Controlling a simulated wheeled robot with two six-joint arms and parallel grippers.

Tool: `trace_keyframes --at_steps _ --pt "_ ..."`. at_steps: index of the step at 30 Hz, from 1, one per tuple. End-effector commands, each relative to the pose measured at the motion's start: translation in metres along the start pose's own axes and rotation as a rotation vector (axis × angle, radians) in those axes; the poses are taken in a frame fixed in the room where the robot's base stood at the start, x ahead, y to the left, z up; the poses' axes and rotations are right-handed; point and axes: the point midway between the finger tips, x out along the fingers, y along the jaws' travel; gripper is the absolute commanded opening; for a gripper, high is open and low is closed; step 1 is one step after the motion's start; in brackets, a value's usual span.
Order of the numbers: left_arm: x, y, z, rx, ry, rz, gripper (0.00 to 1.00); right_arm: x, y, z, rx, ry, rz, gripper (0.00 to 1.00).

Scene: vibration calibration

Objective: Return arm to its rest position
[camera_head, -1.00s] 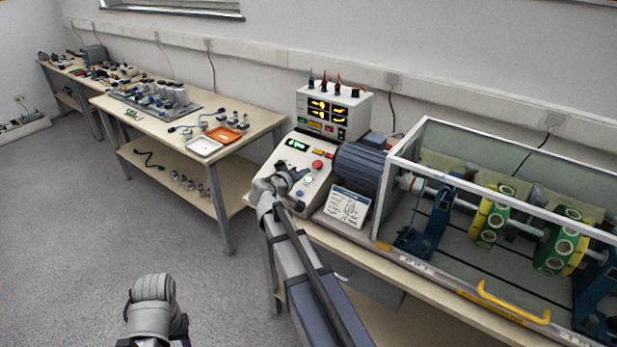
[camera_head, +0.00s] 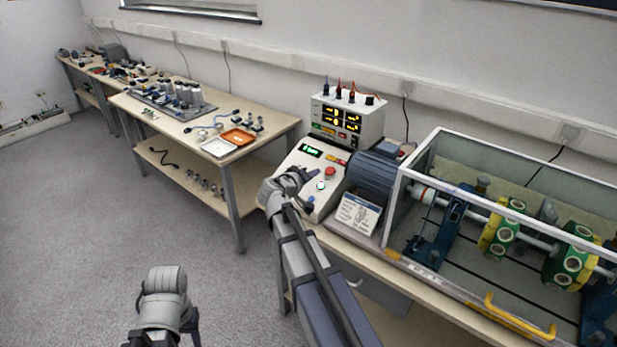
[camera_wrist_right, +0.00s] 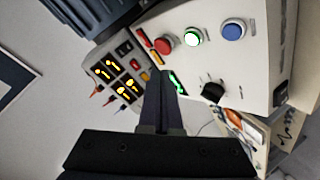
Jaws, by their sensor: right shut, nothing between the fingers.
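My right arm reaches up from the bottom of the head view to the sloped control panel (camera_head: 328,200). My right gripper (camera_head: 302,178) is small and dark there, in front of the panel's left part. In the right wrist view its fingers (camera_wrist_right: 162,112) are together, with nothing held. The panel's red button (camera_wrist_right: 163,44), lit green button (camera_wrist_right: 193,37) and blue button (camera_wrist_right: 233,30) show beyond the fingertips; contact cannot be told. Part of my left arm (camera_head: 163,295) shows at the bottom left of the head view; its gripper cannot be made out.
A meter box (camera_head: 347,119) with yellow displays stands behind the panel. A motor (camera_head: 374,173) and a clear-walled rotor enclosure (camera_head: 405,190) stand to the right. A side table (camera_head: 233,160) with trays and parts is at the left. The grey floor (camera_head: 90,230) is clear.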

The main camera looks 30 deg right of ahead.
Motion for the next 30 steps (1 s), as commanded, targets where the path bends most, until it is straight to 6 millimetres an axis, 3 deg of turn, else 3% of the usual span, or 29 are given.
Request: trace_keyframes --at_steps 6,10,14,18,21,27,30 --pt "-0.001 0.0 0.0 -0.001 0.0 0.0 0.5 -0.002 -0.001 0.001 0.0 -0.004 -0.005 0.0" --pt "-0.007 -0.001 0.0 -0.001 0.0 0.0 0.5 -0.031 -0.02 0.012 -0.002 -0.056 -0.076 0.0" --pt "-0.018 -0.002 0.001 -0.001 0.0 0.0 0.5 -0.095 -0.063 0.042 -0.034 -0.177 -0.245 0.0" --pt "-0.029 -0.003 0.002 -0.001 0.0 0.0 0.5 -0.177 -0.109 0.083 -0.12 -0.318 -0.468 0.0" --pt "-0.035 -0.003 0.002 -0.001 0.0 0.0 0.5 -0.237 -0.132 0.112 -0.204 -0.403 -0.626 0.0" --pt "-0.045 -0.004 0.003 -0.001 0.0 0.0 0.5 -0.333 -0.153 0.158 -0.37 -0.519 -0.88 0.0" --pt "-0.047 -0.004 0.003 -0.001 0.0 0.0 0.5 -0.362 -0.156 0.172 -0.428 -0.55 -0.959 0.0"
